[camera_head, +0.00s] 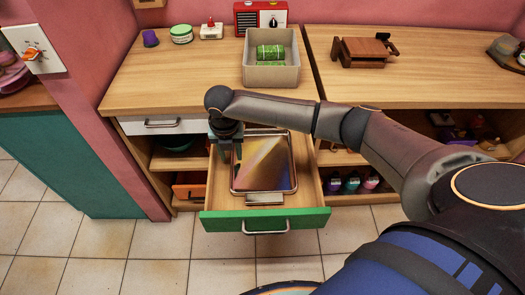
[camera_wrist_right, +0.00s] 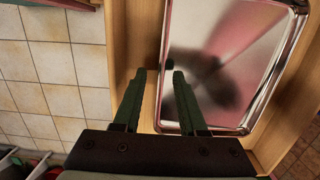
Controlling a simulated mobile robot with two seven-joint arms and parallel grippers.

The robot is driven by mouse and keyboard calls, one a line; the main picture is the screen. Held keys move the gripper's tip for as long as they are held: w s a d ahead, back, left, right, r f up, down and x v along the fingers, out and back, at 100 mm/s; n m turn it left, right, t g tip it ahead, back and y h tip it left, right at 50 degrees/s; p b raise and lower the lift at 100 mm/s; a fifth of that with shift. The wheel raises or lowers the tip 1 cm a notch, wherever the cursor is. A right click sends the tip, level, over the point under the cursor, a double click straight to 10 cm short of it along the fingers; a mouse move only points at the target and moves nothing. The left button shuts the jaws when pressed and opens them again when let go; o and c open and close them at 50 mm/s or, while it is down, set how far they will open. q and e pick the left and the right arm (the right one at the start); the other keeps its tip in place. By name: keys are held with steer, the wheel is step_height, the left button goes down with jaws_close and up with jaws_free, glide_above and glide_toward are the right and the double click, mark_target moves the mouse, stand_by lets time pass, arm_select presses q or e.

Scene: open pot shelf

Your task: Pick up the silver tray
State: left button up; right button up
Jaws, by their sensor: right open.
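The silver tray (camera_head: 263,163) lies flat in the open drawer with the green front (camera_head: 222,221). Its shiny surface mirrors the surroundings, and its near handle faces the drawer front. In the right wrist view the tray (camera_wrist_right: 225,75) fills the upper right, with its rim beside the fingers. My right gripper (camera_head: 230,154) reaches down over the tray's left edge in the head view. Its fingers (camera_wrist_right: 160,78) are apart with nothing held between them; one finger appears over the tray's rim. Whether it touches the tray I cannot tell. My left gripper is not in view.
A grey bin (camera_head: 271,77) with green cans stands on the wooden counter above, near a red radio (camera_head: 260,16). A wooden object (camera_head: 362,50) lies on the right counter. Open shelves flank the drawer. The drawer's side walls stand close around the tray.

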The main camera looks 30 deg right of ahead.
steer(key=shift+w+f, duration=0.1)
steer(key=shift+f, duration=0.65)
steer(key=shift+c, duration=0.3)
jaws_close()
steer(key=shift+r, duration=0.1)
stand_by(0.4)
